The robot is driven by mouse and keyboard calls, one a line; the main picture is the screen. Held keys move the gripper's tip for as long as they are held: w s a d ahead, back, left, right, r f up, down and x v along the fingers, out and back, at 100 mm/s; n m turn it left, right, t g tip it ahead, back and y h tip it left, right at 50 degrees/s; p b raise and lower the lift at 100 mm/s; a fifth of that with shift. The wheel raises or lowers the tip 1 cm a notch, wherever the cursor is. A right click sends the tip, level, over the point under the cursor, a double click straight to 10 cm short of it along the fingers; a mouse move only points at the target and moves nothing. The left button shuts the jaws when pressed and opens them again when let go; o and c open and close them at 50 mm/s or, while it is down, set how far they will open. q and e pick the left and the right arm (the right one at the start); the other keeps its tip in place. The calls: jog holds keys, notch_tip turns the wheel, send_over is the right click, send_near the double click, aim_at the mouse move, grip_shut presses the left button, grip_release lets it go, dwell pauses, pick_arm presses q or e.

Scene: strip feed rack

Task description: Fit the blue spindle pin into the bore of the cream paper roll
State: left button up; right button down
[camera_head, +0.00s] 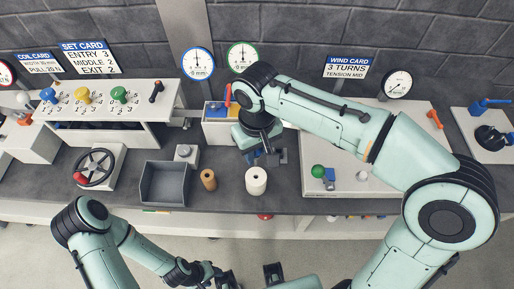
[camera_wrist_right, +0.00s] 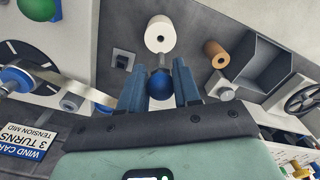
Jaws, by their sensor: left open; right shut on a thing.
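The cream paper roll (camera_head: 256,187) stands upright on the bench, and its dark bore shows in the right wrist view (camera_wrist_right: 160,36). My right gripper (camera_head: 265,155) is above and behind the roll in the head view. In the right wrist view this gripper (camera_wrist_right: 159,80) is shut on the blue spindle pin (camera_wrist_right: 159,87). The pin's round blue head is between the fingers, and a short grey shaft points towards the roll. The pin looks apart from the bore. My left gripper (camera_head: 222,278) is open at the bottom of the head view, away from the roll.
A brown roll (camera_head: 208,180) stands left of the cream roll, with a dark open bin (camera_head: 164,183) beyond it. A handwheel (camera_head: 96,167) is further left. A white board (camera_head: 335,186) with a green ball (camera_head: 318,171) lies to the right. Bench in front of the cream roll is clear.

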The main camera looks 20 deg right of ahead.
aim_at(257, 163)
jog(key=shift+f+b, duration=1.7)
jog(key=shift+f, duration=1.05)
pick_arm(q)
jog(key=f, duration=0.1)
jog(key=s+f, duration=0.1)
jog(key=f, duration=0.2)
jog(key=shift+s, duration=0.25)
jog(key=shift+w+r+p, duration=0.15)
jog(key=shift+r+p, duration=0.3)
jog(key=shift+s+f+b, duration=0.25)
jog(key=shift+f+b, duration=0.8)
jog(key=shift+s+f+b, duration=0.25)
jog(key=shift+f+b, duration=0.75)
pick_arm(e)
jog(key=shift+f, duration=3.15)
jog(key=c, duration=0.7)
grip_release()
jog(key=shift+r, duration=0.1)
pick_arm(q)
jog(key=r+p, duration=0.3)
jog(key=shift+w, duration=0.35)
pick_arm(e)
notch_tip(257, 163, up, 13)
jog(key=shift+r, duration=0.2)
